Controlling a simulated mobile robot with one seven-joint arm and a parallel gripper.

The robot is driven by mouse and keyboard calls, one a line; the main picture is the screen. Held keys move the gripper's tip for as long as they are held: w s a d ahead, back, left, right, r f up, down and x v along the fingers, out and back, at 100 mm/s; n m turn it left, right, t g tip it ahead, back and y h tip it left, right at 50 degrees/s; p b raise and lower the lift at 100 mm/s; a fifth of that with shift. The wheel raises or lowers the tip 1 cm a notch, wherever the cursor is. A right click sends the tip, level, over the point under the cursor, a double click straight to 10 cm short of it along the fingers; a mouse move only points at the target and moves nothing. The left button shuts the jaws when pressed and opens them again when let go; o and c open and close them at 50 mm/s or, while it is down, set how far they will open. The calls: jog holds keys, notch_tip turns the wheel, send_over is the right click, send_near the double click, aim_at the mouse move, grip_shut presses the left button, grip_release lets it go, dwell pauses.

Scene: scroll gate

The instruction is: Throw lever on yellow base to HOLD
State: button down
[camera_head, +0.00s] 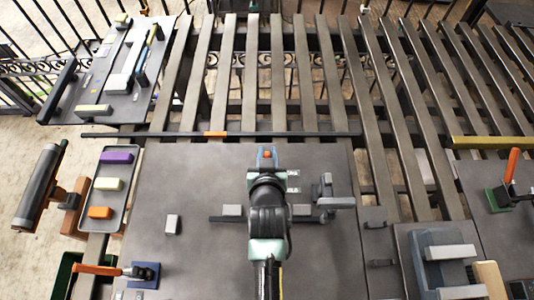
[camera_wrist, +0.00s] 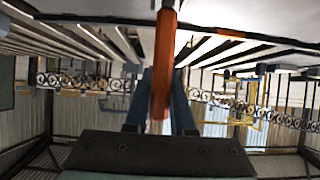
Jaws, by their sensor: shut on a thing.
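Only a small orange end of the handle (camera_head: 267,153) shows between the fingers in the head view. The base of this lever is hidden, so I see no yellow base and no HOLD mark. Another orange lever (camera_head: 510,165) stands on a green base at right. A third orange lever (camera_head: 97,270) lies over toward the left from a blue base.
A tray (camera_head: 107,185) with purple, cream and orange blocks lies at left. A grey bracket (camera_head: 325,191) stands close right of my arm. A slatted rack (camera_head: 235,75) and a dark bar (camera_head: 180,134) lie beyond the panel. Grey blocks (camera_head: 440,252) stand at lower right.

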jog(key=shift+s+t+b, duration=1)
jog(key=shift+t+b, duration=0.3)
jog(key=shift+b, duration=0.55)
jog(key=shift+s+r+t+b, duration=0.2)
jog(key=shift+t+b, duration=0.1)
jog(key=c, duration=0.8)
grip_release()
jog(key=shift+o, duration=0.2)
jog(key=shift+s, duration=0.15)
jog(key=b+v, duration=0.1)
jog(key=v, duration=1)
jog(key=shift+s+b, duration=0.2)
jog(key=shift+b, duration=0.15)
jog(key=shift+s+r, duration=0.3)
jog(key=shift+s, duration=0.3)
